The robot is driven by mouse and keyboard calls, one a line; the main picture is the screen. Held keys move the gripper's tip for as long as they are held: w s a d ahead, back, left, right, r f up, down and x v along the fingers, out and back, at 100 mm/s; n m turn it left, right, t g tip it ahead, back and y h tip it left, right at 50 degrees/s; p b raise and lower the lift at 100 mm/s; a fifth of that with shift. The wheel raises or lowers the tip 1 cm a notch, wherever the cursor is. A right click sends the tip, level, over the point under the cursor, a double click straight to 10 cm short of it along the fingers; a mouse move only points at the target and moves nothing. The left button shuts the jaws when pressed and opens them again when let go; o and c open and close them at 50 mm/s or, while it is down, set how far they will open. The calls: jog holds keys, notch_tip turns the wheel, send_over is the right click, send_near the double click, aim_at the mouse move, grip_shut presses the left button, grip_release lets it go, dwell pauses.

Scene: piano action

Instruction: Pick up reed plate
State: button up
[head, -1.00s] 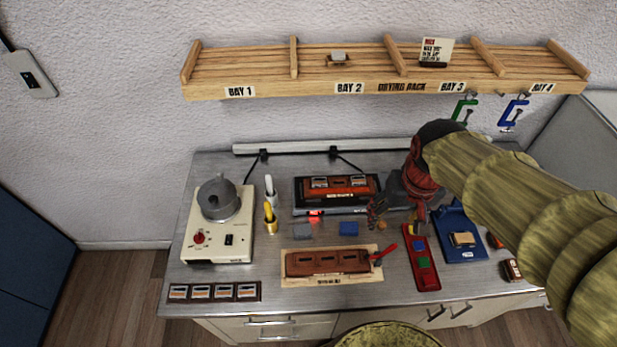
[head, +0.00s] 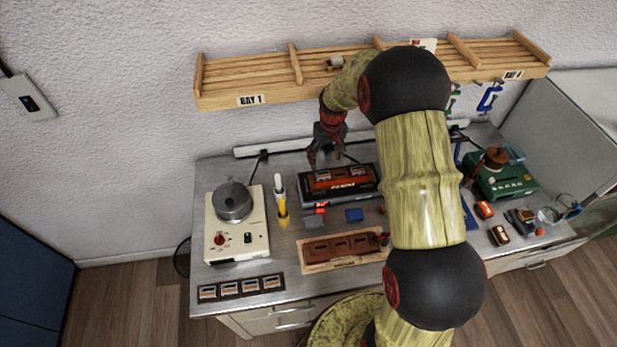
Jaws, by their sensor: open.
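Several small silver-and-orange plates, which look like reed plates (head: 241,288), sit in a dark strip tray (head: 282,291) at the front left of the bench. Similar small plates (head: 324,175) show on top of the red-and-black device (head: 345,199) at the middle back. A brown block with dark openings (head: 340,247) lies on a tan sheet (head: 316,267) in front of it. My gripper (head: 325,158) is open, pointing down above the rear left of the device, apart from the tray. I see nothing between its fingers, but they are small and dark here.
A cream machine with a grey pot (head: 234,204) stands at the left, beside a yellow marker holder (head: 282,208). A wooden rack (head: 225,88) hangs above the bench. A green machine (head: 503,180) is at the right. My arm hides the centre right of the bench.

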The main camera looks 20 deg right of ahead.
aim_at(323, 175)
jog(key=shift+s+d+f, duration=0.1)
jog(key=shift+s+f, duration=0.05)
jog(key=shift+f, duration=0.25)
jog(key=shift+d+f, duration=0.1)
jog(key=shift+f, duration=0.8)
jog(key=shift+a+f, duration=0.2)
jog(key=shift+f, duration=0.3)
jog(key=f, duration=0.4)
jog(key=shift+w+a+f, duration=0.15)
jog(key=shift+w+f, duration=0.1)
jog(key=shift+c, duration=1.2)
jog(key=shift+s+f, duration=0.1)
jog(key=shift+s, duration=0.1)
jog(key=c, duration=1)
jog(key=shift+o, duration=0.2)
